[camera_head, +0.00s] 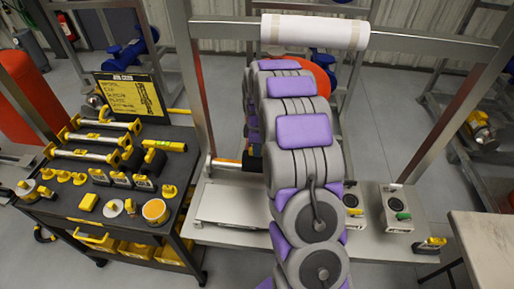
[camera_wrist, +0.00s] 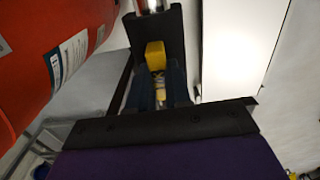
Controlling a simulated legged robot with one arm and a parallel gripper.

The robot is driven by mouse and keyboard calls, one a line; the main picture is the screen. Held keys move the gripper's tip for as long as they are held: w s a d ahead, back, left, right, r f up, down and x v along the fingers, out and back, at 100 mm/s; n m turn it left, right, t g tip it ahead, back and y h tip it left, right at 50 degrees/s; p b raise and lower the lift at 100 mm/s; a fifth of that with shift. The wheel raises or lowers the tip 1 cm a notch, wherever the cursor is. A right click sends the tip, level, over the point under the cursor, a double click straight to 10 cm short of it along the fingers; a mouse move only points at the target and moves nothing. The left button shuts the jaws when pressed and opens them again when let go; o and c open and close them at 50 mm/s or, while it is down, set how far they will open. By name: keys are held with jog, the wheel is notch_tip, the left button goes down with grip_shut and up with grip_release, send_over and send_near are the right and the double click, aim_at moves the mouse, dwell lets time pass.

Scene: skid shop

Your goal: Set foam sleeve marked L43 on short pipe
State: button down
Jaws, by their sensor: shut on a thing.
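In the wrist view, my gripper (camera_wrist: 156,95) is shut on a small yellow and pale piece (camera_wrist: 158,78) between its dark fingers. A dark channel-like part and a bit of shiny metal show just beyond it. In the head view, my grey and purple arm hides the gripper and what it holds. I cannot read L43 anywhere. I cannot tell which piece is the short pipe.
A low grey bench (camera_head: 378,238) stands behind my arm with small boxes. The metal frame post (camera_head: 194,80) is close. A red rounded body (camera_wrist: 50,60) is near the gripper.

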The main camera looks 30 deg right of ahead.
jog(key=shift+f, duration=2.15)
dwell(1.0)
jog(key=c, duration=1)
grip_release()
jog(key=shift+c, duration=0.6)
jog(key=shift+r+p, duration=1.65)
jog(key=shift+r, duration=2.3)
jog(key=shift+r, duration=0.1)
